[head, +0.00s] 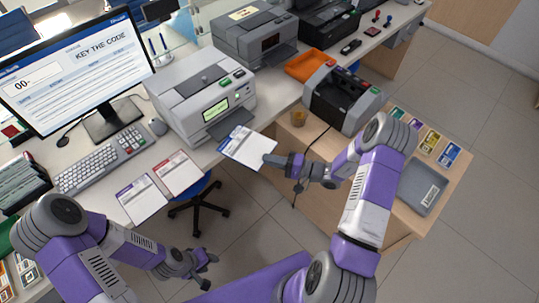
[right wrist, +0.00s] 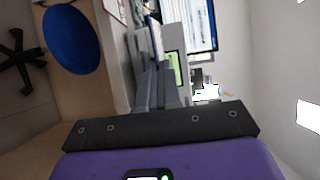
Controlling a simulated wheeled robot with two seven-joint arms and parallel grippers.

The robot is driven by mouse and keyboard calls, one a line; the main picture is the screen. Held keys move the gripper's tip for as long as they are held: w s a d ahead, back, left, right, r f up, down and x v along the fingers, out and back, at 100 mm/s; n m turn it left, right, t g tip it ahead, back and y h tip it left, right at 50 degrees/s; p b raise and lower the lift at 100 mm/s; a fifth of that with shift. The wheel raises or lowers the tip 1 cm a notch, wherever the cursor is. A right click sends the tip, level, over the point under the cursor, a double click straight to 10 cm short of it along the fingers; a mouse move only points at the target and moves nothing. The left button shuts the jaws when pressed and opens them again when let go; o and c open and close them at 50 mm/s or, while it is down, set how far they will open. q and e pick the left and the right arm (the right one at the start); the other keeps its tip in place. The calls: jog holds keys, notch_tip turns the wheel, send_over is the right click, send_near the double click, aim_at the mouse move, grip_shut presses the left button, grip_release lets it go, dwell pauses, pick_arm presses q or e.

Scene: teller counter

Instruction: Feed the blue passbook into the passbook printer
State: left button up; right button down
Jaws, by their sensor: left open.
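The blue passbook (head: 248,149), white pages with a blue header, is held by its edge in my right gripper (head: 270,161), in front of the passbook printer (head: 190,88). The passbook's far edge is at or close to the printer's dark front tray (head: 229,122); I cannot tell whether it touches. In the right wrist view the gripper's fingers (right wrist: 157,88) are close together, with the passbook (right wrist: 154,35) edge-on beyond them near the printer's green screen (right wrist: 173,68). My left gripper (head: 203,265) is open and empty, low over the floor in front of the counter.
A purple-headed sheet (head: 141,199) and a red-headed sheet (head: 178,173) lie at the counter's front edge. A keyboard (head: 101,159) and monitor (head: 80,65) stand left. A second printer (head: 250,38), an orange tray (head: 306,66) and a dark grey machine (head: 342,98) stand right.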

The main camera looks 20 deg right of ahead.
jog(key=shift+w+a+f+m+t+h+b, duration=0.2)
jog(key=shift+w+f+m+t+h+b, duration=0.45)
jog(key=shift+w, duration=1.05)
jog(key=shift+w+a+f+m+t+h+b, duration=0.2)
jog(key=shift+w+f+m+t+h+b, duration=0.5)
jog(key=shift+w, duration=0.95)
jog(key=shift+w+a+f+m+t+h+b, duration=0.15)
jog(key=shift+w+a+f+t+h+b, duration=0.2)
jog(key=shift+w+f, duration=0.95)
jog(key=shift+w+a+r+b, duration=0.1)
jog(key=shift+w+a+b, duration=0.3)
jog(key=shift+w, duration=0.6)
jog(key=shift+w+a+r+b, duration=0.15)
jog(key=shift+w+b, duration=0.35)
jog(key=shift+w, duration=0.5)
jog(key=shift+w+a+r+b, duration=0.1)
jog(key=shift+w+a+b, duration=0.3)
jog(key=shift+w, duration=0.6)
jog(key=shift+d, duration=0.1)
jog(key=c, duration=1.3)
grip_release()
jog(key=shift+o, duration=0.2)
